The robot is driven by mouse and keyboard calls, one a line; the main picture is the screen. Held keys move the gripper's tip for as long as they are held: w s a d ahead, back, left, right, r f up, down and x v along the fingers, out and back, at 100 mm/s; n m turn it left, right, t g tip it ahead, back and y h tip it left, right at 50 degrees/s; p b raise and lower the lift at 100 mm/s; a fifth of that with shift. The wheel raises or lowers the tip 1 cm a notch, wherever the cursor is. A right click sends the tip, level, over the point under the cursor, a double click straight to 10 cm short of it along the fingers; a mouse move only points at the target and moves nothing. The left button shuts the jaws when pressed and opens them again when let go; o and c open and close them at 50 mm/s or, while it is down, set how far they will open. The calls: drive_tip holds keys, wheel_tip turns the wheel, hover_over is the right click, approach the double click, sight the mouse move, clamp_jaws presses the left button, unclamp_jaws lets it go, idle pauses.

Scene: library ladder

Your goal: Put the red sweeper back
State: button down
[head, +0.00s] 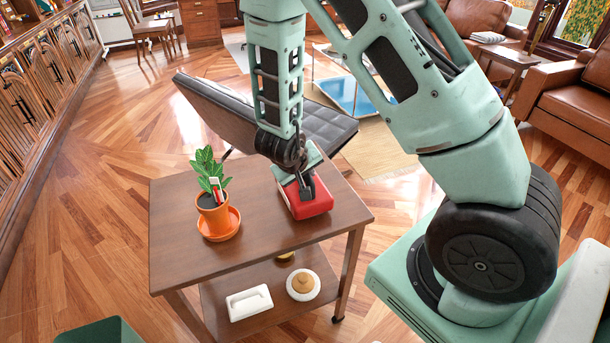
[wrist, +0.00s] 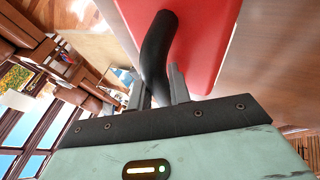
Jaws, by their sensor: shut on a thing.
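The red sweeper (head: 311,205) is a red box-shaped thing at the right side of the wooden cart's top (head: 255,250). My gripper (head: 306,188) is above it, pointing down. In the wrist view the red sweeper (wrist: 200,40) shows a black curved handle (wrist: 157,50), and my gripper (wrist: 165,85) is shut on that handle. The sweeper appears to be at the cart's top surface; I cannot tell whether it rests on it or hangs just above.
A potted plant (head: 212,200) on an orange saucer (head: 232,232) stands left of the sweeper. The lower shelf holds a white dish (head: 249,302) and a round lidded pot (head: 303,284). A black padded bench (head: 225,112) is behind the cart.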

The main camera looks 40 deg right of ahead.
drive_tip(key=shift+f, duration=0.1)
drive_tip(key=c, duration=1.3)
unclamp_jaws()
drive_tip(key=shift+a+f, duration=0.1)
drive_tip(key=shift+a, duration=0.05)
